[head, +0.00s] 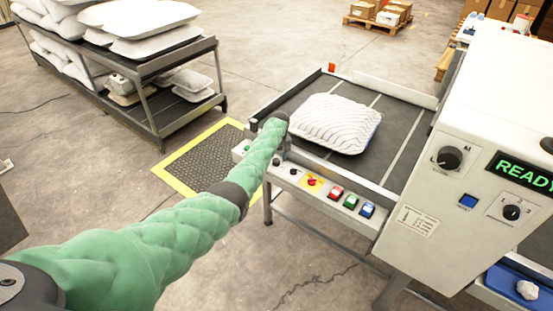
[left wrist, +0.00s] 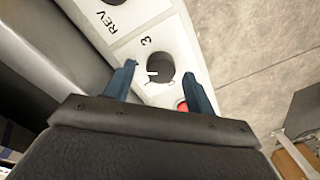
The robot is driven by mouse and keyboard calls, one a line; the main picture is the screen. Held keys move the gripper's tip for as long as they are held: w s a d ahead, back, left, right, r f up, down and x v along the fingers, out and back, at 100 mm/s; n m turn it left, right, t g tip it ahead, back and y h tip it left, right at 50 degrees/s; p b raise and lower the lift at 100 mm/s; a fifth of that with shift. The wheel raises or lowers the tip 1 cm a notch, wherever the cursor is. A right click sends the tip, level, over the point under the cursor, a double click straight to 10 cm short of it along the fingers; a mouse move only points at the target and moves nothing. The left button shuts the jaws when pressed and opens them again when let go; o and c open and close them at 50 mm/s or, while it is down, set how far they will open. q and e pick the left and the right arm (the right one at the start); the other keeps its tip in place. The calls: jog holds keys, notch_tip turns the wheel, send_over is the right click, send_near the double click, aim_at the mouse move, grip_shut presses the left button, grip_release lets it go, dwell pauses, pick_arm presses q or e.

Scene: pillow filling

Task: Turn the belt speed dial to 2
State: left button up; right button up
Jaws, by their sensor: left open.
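A round black dial (left wrist: 160,65) with a white pointer line sits on a white panel in the left wrist view. The pointer is on the dial's left side in that picture. A "3" is printed beside the dial, and "REV" is printed farther along the panel near another black knob (left wrist: 113,1). My left gripper (left wrist: 158,84) is open, with one dark blue finger on each side of the dial. I cannot tell whether the fingers touch it. In the head view my left gripper (head: 280,138) is over the left end of the conveyor's control strip (head: 318,184), its fingers mostly hidden.
A white pillow (head: 335,122) lies on the dark conveyor belt (head: 400,125). The strip also carries a red-on-yellow button (head: 312,181) and several coloured buttons. A white machine (head: 470,150) with two black dials and a READY display stands right. A pillow rack (head: 150,85) stands left.

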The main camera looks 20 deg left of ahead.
aim_at(277, 160)
pick_arm(q)
notch_tip(277, 160, up, 6)
jog(key=shift+w+d+f+b, duration=0.1)
jog(key=shift+b, duration=0.6)
jog(key=shift+r, duration=0.6)
pick_arm(e)
jog(key=shift+w+a+r, duration=0.4)
jog(key=shift+w+r, duration=0.1)
jog(key=shift+r, duration=0.3)
jog(key=shift+w+a+r, duration=0.4)
jog(key=shift+w+r, duration=0.05)
jog(key=shift+r, duration=0.3)
jog(key=shift+s, duration=0.1)
